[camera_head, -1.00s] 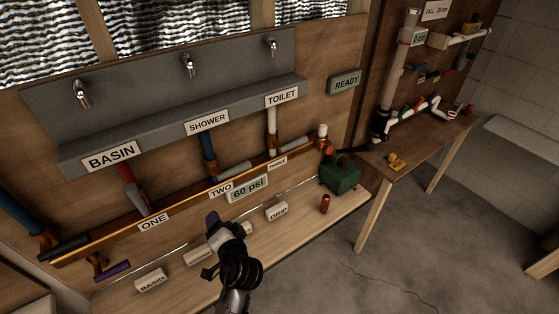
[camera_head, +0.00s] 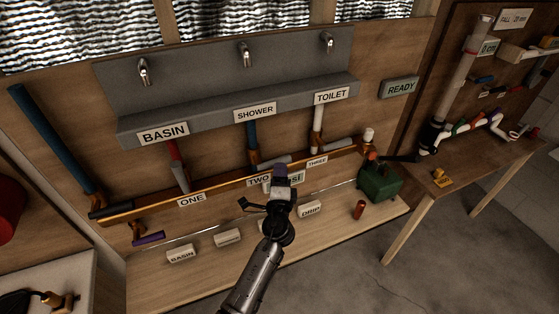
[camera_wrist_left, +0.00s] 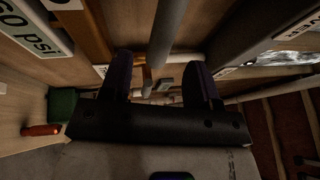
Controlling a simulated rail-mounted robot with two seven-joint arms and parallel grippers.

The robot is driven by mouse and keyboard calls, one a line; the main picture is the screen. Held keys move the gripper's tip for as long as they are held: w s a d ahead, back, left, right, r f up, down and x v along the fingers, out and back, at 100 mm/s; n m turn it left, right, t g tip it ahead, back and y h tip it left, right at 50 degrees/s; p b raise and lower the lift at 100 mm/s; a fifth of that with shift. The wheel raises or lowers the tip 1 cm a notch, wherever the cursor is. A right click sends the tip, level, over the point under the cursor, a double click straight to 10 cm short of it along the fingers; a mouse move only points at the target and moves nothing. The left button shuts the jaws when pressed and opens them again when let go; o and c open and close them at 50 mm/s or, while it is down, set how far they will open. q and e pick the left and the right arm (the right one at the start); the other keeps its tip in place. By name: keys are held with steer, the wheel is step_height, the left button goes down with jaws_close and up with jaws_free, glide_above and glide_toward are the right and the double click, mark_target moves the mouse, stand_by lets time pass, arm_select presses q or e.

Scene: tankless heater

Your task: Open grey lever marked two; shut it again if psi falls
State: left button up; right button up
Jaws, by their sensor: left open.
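The grey lever at the plate marked TWO (camera_head: 259,182) shows as a grey bar (camera_head: 272,162) below the blue SHOWER pipe, slanting up to the right. My left gripper (camera_head: 281,170) is in front of its right part and hides some of it. In the left wrist view my left gripper (camera_wrist_left: 158,80) is open, with a dark finger on each side of a grey bar (camera_wrist_left: 168,35), which looks like this lever. I cannot tell whether the fingers touch it. The psi sign reads 60 psi in the left wrist view (camera_wrist_left: 30,28); my gripper partly covers it in the head view.
The grey trough (camera_head: 225,90) overhangs above. A sign reads READY (camera_head: 398,88).

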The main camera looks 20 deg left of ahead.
mark_target(280, 161)
arm_select(q)
steer(key=shift+x, duration=2.75)
jaws_close()
